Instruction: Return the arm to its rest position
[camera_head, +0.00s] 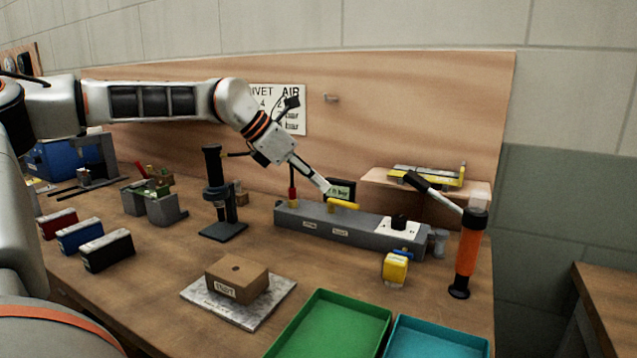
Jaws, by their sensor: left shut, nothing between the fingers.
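My left arm (150,101) comes in from the left and reaches across above the workbench. My left gripper (324,186) points down and to the right, with its fingers shut and empty. Its tips are just above and left of a yellow lever (343,205) on the long grey manifold block (310,229). I cannot tell whether the tips touch the lever. My right gripper is not in view.
A red lever (292,192) stands close to the gripper. An orange cylinder (468,250) with a black-handled arm stands at right. A black stand (222,230), brown block (237,278), green tray (333,327) and teal tray (436,341) occupy the wooden bench (150,270).

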